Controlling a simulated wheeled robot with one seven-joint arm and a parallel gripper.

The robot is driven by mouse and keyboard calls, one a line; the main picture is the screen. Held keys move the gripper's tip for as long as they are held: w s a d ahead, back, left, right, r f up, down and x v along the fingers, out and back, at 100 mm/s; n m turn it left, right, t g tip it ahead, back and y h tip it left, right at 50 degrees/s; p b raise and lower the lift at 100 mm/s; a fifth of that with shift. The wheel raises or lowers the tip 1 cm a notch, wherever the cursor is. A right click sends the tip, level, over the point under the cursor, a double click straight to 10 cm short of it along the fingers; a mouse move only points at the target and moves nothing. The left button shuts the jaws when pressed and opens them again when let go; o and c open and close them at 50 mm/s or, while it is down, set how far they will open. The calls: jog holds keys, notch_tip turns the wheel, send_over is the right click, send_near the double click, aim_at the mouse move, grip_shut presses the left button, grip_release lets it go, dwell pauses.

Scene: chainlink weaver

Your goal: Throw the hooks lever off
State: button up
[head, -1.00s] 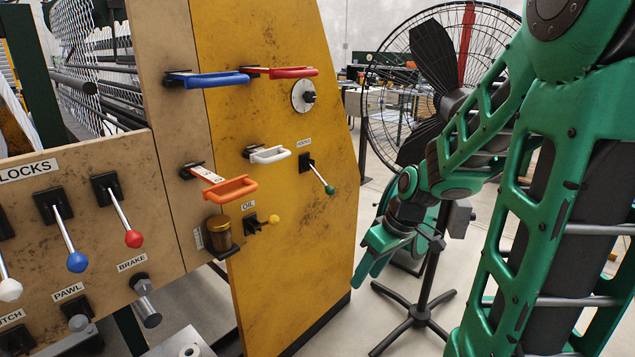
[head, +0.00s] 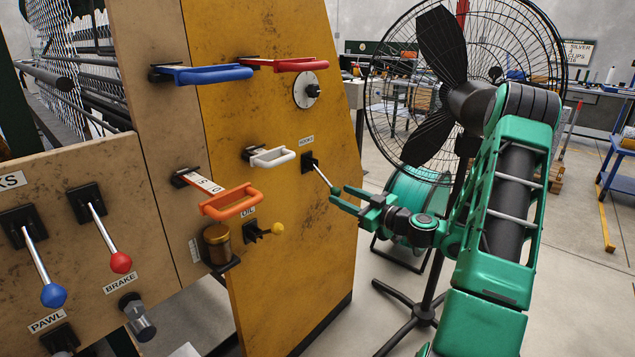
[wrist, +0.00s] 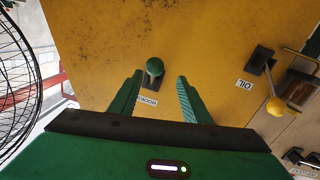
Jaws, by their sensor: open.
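The hooks lever (head: 322,175) sticks out from the yellow panel on a black plate under its HOOKS label, its silver rod slanting down to the right. In the head view its green knob is hard to tell from my green fingers. In the wrist view the knob (wrist: 155,68) shows clearly, between and slightly beyond the fingertips, with the label (wrist: 147,101) upside down below it. My gripper (head: 342,194) is open in front of the panel, with its fingers (wrist: 160,80) on either side of the knob. I cannot tell whether either finger touches it.
A white handle (head: 271,158) is left of the lever, with blue (head: 210,75) and red (head: 293,65) handles above. An orange handle (head: 228,203) and the yellow-knobbed oil lever (head: 277,228) are lower left. A large black fan (head: 440,60) stands behind my arm.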

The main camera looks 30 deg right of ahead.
aim_at(324, 179)
jog(key=shift+w+d+r, duration=0.1)
jog(key=shift+w+d, duration=0.2)
jog(key=shift+w, duration=0.2)
jog(key=x, duration=1)
jog(key=shift+w, duration=0.3)
jog(key=shift+d+r, duration=0.1)
jog(key=shift+d, duration=0.05)
grip_shut()
